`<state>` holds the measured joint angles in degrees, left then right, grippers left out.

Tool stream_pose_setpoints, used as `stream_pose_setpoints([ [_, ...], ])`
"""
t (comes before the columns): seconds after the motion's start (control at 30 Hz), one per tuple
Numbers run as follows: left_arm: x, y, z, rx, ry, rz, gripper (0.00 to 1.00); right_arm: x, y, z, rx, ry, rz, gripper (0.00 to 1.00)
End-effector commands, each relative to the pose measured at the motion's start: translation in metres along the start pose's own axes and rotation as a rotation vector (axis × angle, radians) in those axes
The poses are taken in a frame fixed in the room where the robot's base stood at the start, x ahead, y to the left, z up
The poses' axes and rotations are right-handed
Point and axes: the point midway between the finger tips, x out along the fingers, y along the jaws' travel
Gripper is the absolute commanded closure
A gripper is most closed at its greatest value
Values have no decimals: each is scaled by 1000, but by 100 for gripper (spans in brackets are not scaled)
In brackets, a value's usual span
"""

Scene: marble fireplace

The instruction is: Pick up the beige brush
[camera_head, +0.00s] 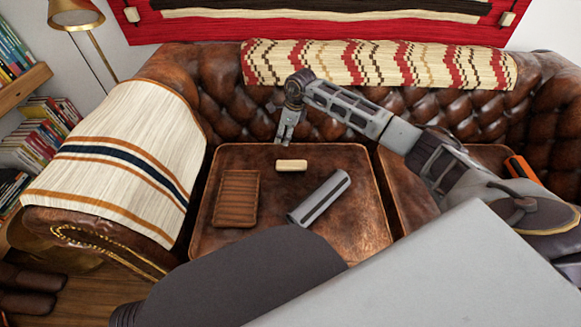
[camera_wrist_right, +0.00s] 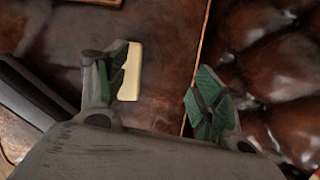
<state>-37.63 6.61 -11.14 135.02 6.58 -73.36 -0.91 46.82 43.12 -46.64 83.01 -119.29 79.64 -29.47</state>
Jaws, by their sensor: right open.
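The beige brush (camera_head: 291,165) is a small pale block lying on the brown leather seat cushion (camera_head: 290,240). In the right wrist view the brush (camera_wrist_right: 131,72) shows partly behind the left-hand finger, which hides some of it. My right gripper (camera_head: 285,140) is above the back of the cushion, just behind the brush in the head view. In the right wrist view its two fingers (camera_wrist_right: 160,95) are spread wide. The brush lies by one finger, and the space between the fingers shows bare leather. My left gripper does not show in either view.
A brown ridged wooden block (camera_head: 237,198) lies left of the brush. A grey cylinder-like object (camera_head: 319,198) lies in front of it to the right. The tufted sofa back (camera_head: 220,85) rises behind. An orange object (camera_head: 520,168) lies at the far right.

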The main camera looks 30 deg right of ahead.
Motion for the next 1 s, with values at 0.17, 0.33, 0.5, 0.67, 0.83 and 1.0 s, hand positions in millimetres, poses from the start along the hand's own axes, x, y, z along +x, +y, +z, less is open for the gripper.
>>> stream_pose_setpoints([
  [0.17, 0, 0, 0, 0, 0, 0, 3, -3, 10, -34, -54, 152, 51, 32],
  [0.33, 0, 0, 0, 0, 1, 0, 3, -8, 22, -54, -100, 241, 112, 32],
  [0.5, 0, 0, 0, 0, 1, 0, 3, -9, 24, -57, -142, 255, 128, 32],
  [0.67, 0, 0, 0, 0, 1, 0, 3, -9, 24, -57, -146, 253, 128, 32],
  [0.83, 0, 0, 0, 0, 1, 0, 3, -8, 24, -57, -145, 252, 128, 32],
  [1.0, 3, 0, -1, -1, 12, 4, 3, 0, 25, -59, -145, 252, 129, 32],
])
